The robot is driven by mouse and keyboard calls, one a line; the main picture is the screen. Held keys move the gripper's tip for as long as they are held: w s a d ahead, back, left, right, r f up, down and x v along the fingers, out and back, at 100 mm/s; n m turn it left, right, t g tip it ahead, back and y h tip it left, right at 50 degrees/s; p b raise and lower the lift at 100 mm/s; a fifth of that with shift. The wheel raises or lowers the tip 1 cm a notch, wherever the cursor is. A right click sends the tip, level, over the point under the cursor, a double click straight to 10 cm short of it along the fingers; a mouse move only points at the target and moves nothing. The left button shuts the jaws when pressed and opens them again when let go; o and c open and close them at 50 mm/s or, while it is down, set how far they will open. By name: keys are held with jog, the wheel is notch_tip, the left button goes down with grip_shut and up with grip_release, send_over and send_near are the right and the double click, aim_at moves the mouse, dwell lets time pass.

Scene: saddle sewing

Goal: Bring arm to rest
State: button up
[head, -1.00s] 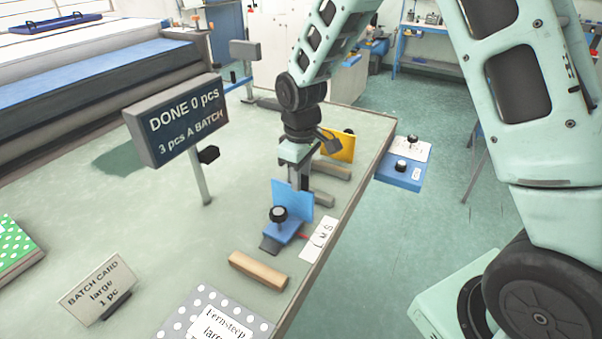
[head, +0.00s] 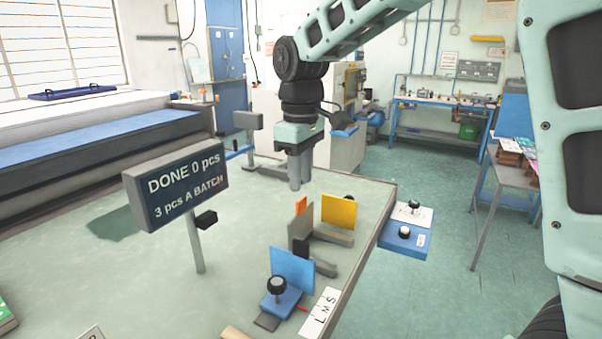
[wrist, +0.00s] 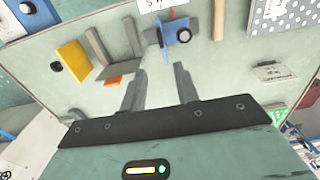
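My gripper (head: 301,172) hangs over the table in the head view, fingers pointing down, above and behind the blue and yellow plates. In the wrist view my gripper (wrist: 159,76) shows two fingers apart with nothing between them, so it is open and empty. Below it are the blue stop block with a black knob (head: 283,295), which also shows in the wrist view (wrist: 175,35), the yellow plate (head: 338,211) and a small orange piece (head: 301,205).
The sign reading "DONE 0 pcs" (head: 180,186) stands on a post left of my gripper. A blue box with knobs (head: 404,238) is at the table's right edge. A label strip (head: 320,313) lies near the front edge. The table (head: 150,285) is mostly bare at left.

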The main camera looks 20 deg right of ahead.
jog(key=shift+r, duration=0.4)
jog(key=s+a+f+b, duration=0.1)
jog(key=s+a+f, duration=0.35)
jog(key=s, duration=0.25)
jog(key=s+a+f+b, duration=0.1)
jog(key=s+a+f, duration=0.2)
jog(key=s+a, duration=0.3)
jog(key=s+f, duration=0.3)
jog(key=s, duration=0.4)
jog(key=s+f+b, duration=0.1)
jog(key=s+f, duration=0.2)
jog(key=s, duration=0.4)
jog(key=shift+s+f+n+y, duration=0.2)
jog(key=shift+f+n+y, duration=0.1)
jog(key=shift+f, duration=0.05)
jog(key=shift+o, duration=0.3)
